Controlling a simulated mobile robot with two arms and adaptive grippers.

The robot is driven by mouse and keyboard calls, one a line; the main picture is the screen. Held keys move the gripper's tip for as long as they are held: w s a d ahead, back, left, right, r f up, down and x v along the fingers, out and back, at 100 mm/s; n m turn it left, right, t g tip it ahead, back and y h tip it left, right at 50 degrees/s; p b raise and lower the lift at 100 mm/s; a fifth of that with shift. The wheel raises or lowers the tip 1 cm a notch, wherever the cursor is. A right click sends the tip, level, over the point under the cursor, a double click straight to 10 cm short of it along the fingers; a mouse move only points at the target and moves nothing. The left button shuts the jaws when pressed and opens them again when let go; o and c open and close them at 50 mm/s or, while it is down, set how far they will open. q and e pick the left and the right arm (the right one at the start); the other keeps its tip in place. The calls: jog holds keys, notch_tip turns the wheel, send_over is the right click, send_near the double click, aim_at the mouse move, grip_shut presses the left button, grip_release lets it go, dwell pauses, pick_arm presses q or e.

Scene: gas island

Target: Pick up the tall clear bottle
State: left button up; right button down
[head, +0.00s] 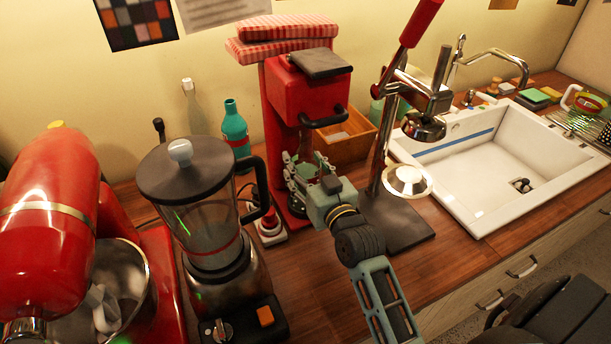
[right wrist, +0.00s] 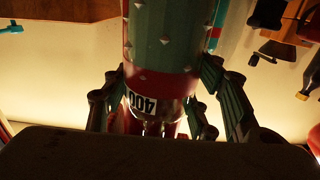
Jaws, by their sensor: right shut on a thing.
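A tall clear bottle (head: 194,106) with a pale cap stands upright by the back wall in the head view, behind the blender, its lower part hidden. My right gripper (head: 303,172) is in front of the red appliance, well to the right of that bottle. In the right wrist view, the right gripper (right wrist: 160,75) is shut around a green cylindrical thing (right wrist: 160,35) with small studs, a dark red band and a "400" mark. I cannot tell whether it is a bottle, or whether it touches the appliance. My left gripper is not in view.
A blender (head: 205,215) and red mixer (head: 50,220) stand left. A teal bottle (head: 235,128) stands behind the blender. The red appliance (head: 290,95) bears folded cloths. A lever press (head: 400,190) stands close right of my gripper, before the sink (head: 490,205). Front counter is partly clear.

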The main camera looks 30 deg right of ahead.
jog(key=shift+r, duration=0.25)
